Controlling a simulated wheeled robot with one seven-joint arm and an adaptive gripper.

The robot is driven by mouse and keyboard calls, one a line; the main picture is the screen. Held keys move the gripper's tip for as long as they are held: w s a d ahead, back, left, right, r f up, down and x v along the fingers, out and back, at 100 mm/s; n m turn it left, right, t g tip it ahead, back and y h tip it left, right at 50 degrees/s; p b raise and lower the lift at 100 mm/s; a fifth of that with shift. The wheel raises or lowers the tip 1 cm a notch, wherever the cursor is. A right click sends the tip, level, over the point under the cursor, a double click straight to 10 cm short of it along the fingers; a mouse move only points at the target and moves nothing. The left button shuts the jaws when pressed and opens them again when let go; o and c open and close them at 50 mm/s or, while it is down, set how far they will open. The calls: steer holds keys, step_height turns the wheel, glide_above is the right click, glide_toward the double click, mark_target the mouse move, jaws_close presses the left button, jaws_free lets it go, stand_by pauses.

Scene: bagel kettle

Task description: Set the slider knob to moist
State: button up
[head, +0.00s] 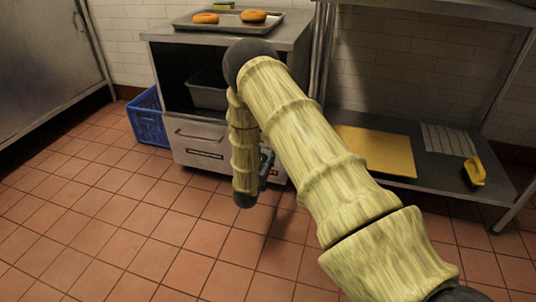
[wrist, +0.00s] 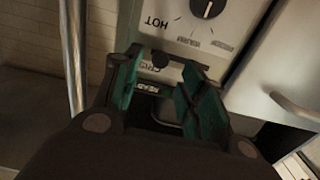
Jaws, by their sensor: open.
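In the wrist view a pale control panel (wrist: 182,38) fills the upper middle. A small dark knob (wrist: 160,59), which looks like the slider knob, sits on the panel's lower part beside partly hidden lettering. I cannot read a moist mark or tell the slider's setting. In the head view my gripper (head: 266,170) is mostly hidden by my arm, low in front of the grey warmer cabinet (head: 196,142); the panel is hidden behind my arm there.
A round black dial (wrist: 207,7) with heat markings is above the slider area. A metal post (wrist: 74,60) stands left of my gripper. A tray with bagels (head: 228,22) tops the cabinet. A blue crate (head: 149,118) stands left of it. The floor in front is clear.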

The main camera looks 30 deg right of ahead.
steer(key=b+x, duration=0.1)
steer(key=x, duration=0.3)
steer(key=shift+s, duration=0.1)
jaws_close()
